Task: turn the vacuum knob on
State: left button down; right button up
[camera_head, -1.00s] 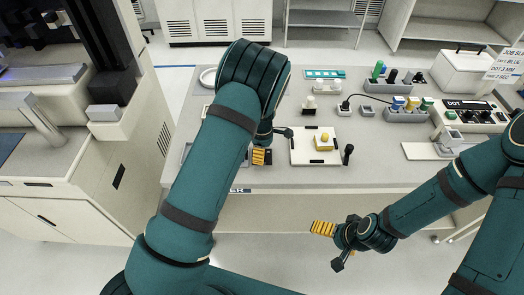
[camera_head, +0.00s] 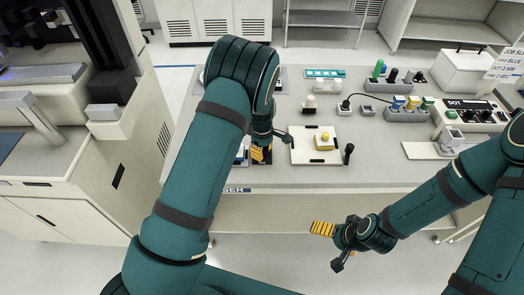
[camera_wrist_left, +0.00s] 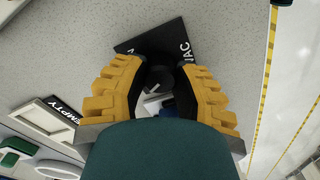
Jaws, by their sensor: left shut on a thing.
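In the left wrist view a dark round vacuum knob (camera_wrist_left: 156,82) with a light pointer mark sits by a black plate (camera_wrist_left: 137,42) with partly readable white lettering. The yellow fingers of my left gripper (camera_wrist_left: 160,95) stand on both sides of the knob and are shut on it. In the head view my left gripper (camera_head: 261,153) is low over the near part of the bench, and the arm hides the knob there. My right gripper (camera_head: 323,229) hangs in front of the bench, away from everything; its finger gap is unclear.
A white board (camera_head: 303,157) with a yellow-topped block (camera_head: 324,140) lies right of my left gripper, with a black-topped post (camera_head: 348,149) beside it. Holders with coloured bottles (camera_head: 408,115) stand farther right. A frame labelled EMPTY (camera_wrist_left: 42,117) lies near the knob.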

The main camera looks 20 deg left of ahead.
pick_arm(q)
jog(key=m, duration=0.3)
jog(key=shift+m+b, duration=0.35)
jog(key=shift+m, duration=0.05)
jog(key=m+b, duration=0.1)
jog(key=m, duration=0.3)
jog(key=m+b, duration=0.1)
jog(key=m, duration=0.5)
jog(key=shift+m+b, duration=0.3)
jog(key=shift+m, duration=0.1)
jog(key=c, duration=0.6)
grip_release()
jog(key=shift+c, duration=0.2)
jog(key=shift+r, duration=0.15)
notch_tip(320, 180, up, 12)
